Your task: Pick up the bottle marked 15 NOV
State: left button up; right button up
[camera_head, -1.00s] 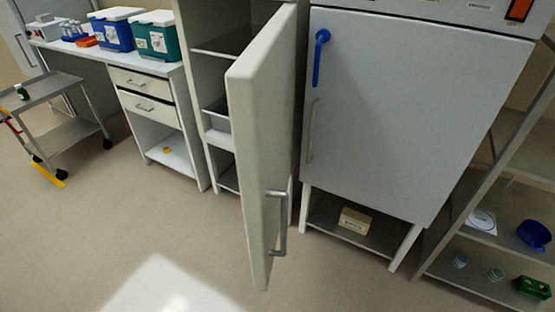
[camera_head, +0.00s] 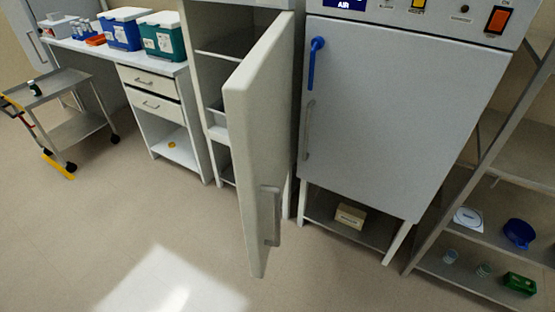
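A small dark green bottle (camera_head: 35,88) with a pale cap or label stands on the top shelf of the metal cart at the far left. It is too small for me to read any marking. Several small clear bottles or vials (camera_head: 80,30) stand at the back of the bench at the upper left; their labels are not readable either. No bottle that I can identify as 15 NOV is in view. Neither of my grippers shows.
A tall cabinet's door (camera_head: 255,140) stands open toward me. A closed white cabinet (camera_head: 400,120) with a blue handle is right of it. The cart (camera_head: 70,80) is at left, a shelf rack (camera_head: 480,240) at right. The floor (camera_head: 120,230) in front is clear.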

aim_at(36, 90)
jog(key=u, duration=1.65)
jog(key=i+u, duration=0.4)
jog(key=i, duration=5.35)
jog(key=j, duration=0.15)
